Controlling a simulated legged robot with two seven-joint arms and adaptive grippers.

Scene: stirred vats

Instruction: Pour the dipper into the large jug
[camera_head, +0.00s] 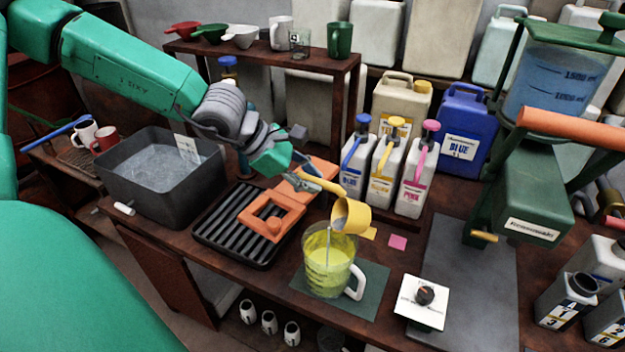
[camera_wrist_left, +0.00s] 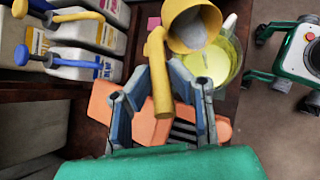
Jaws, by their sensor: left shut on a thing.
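My left gripper (camera_head: 302,174) is shut on the handle of the yellow dipper (camera_head: 352,214). In the left wrist view the handle (camera_wrist_left: 160,85) lies between the two fingers. The dipper's cup is tilted, its mouth facing down and left over the large jug (camera_head: 327,263). The jug is clear, with a white handle on its right, and holds yellow liquid. A thin pale streak runs from near the cup's lip into the jug; I cannot tell whether it is liquid or a rod. The jug stands upright on a dark green mat (camera_head: 376,279). My right gripper is not in view.
A grey water basin (camera_head: 150,187) stands further left. Pump bottles (camera_head: 386,168) stand behind. A white card with a dark knob (camera_head: 421,310) lies to the right.

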